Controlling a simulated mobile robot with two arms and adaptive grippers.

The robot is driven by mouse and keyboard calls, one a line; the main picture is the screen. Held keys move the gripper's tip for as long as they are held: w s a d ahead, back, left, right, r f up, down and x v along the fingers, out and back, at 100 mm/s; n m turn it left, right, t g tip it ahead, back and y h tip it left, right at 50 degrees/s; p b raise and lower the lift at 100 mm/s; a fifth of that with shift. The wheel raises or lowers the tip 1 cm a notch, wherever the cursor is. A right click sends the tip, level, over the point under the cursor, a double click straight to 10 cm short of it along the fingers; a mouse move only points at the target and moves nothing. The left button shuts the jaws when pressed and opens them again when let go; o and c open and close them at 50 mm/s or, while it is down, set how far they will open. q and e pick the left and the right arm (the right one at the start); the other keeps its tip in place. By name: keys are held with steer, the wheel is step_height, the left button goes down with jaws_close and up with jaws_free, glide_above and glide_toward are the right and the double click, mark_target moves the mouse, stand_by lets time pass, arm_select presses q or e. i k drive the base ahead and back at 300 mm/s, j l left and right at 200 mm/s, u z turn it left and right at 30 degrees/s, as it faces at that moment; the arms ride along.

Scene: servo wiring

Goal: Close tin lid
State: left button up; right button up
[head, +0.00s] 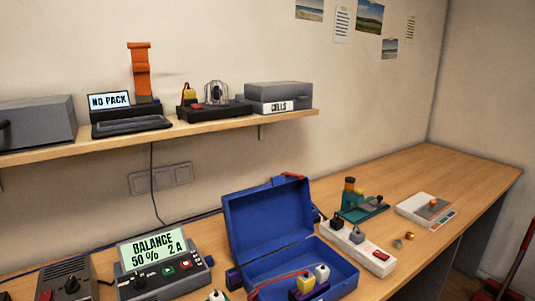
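A blue tin (345,272) stands open on the desk at the bottom middle of the head view. Its blue lid (267,222) is raised at the back, tilted slightly rearward. A yellow and dark item (308,286) with a white-capped plug and a red wire shows at the tin's front; I cannot tell whether it lies inside or in front. The tin's lower front is cut off by the picture edge. Neither of my grippers is in view.
A charger (164,265) reading "BALANCE 50 % 2 A" stands left of the tin. A white power strip (356,248) is close on its right, with a green device (361,204) and a white scale (427,210) beyond. A shelf (150,130) hangs above. The far right desk is clear.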

mark_target(262, 220)
steer(key=i+l+u, duration=0.1)
steer(key=l+u, duration=0.15)
steer(key=i+l+u, duration=0.1)
steer(key=l+u, duration=0.15)
steer(key=l, duration=0.25)
steer(key=l+u, duration=0.25)
steer(key=l, duration=0.15)
steer(key=i, duration=0.05)
